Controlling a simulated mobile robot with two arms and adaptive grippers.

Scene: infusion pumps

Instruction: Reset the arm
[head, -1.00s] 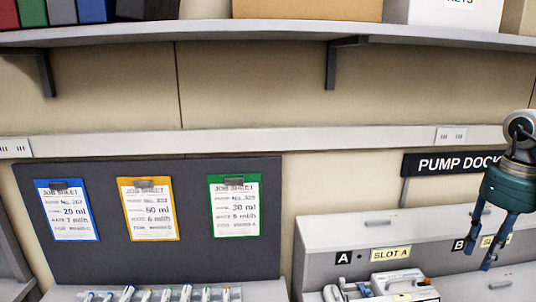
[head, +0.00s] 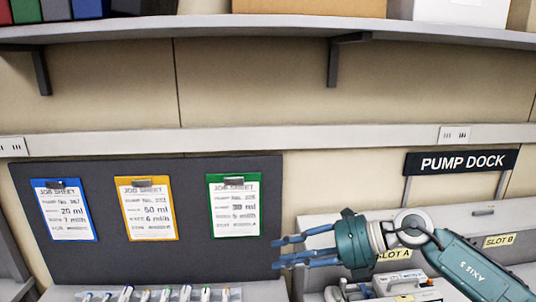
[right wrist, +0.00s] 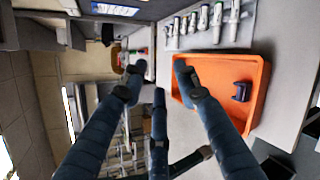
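My right gripper (head: 277,254) reaches in from the right in the head view, its blue fingers pointing left and spread apart. It is in front of the pump dock (head: 320,272), left of the SLOT A label. In the right wrist view its fingers (right wrist: 158,82) are spread with nothing between them. A white pump (head: 405,287) stands in the dock below my right wrist, partly cut off by the frame's lower edge. My left gripper does not show in the head view.
Several syringes (head: 165,294) lie below a dark board (head: 270,200) with three job sheets. A shelf (head: 210,31) runs above. The right wrist view shows an orange tray (right wrist: 262,95) holding a small dark purple item (right wrist: 241,92).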

